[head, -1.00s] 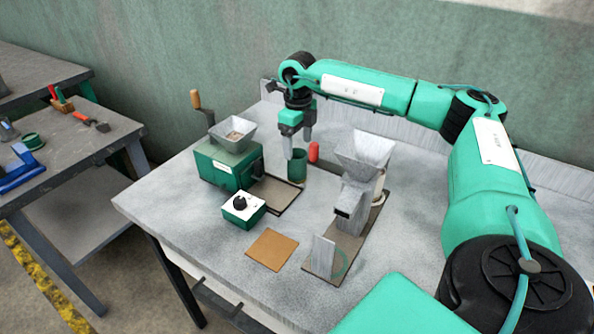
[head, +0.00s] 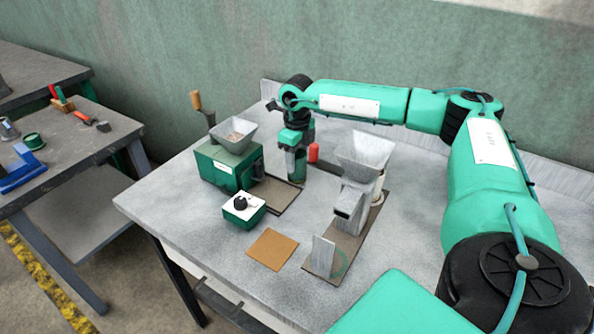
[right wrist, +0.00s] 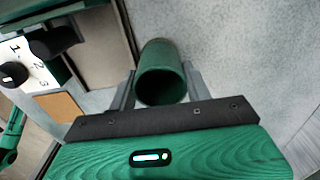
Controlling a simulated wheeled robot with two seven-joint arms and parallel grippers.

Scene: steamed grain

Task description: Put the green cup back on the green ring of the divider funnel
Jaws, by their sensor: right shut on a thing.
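The green cup (head: 297,167) stands on the table behind the mill's tray, mostly hidden by my right gripper in the head view. My right gripper (head: 296,158) is lowered over it, shut on it. In the right wrist view the cup (right wrist: 161,75) sits upright between the two fingers (right wrist: 161,92), its open mouth facing the camera. The divider funnel (head: 362,158) is a grey hopper on a stand to the right of the cup. A green ring (head: 341,264) is marked on its brown base, beside an upright grey plate. My left gripper is not in view.
A green mill (head: 226,165) with a hopper and crank stands left of the cup. A control box with a black knob (head: 243,209) and a brown mat (head: 272,249) lie in front. A red object (head: 313,153) stands just right of my gripper.

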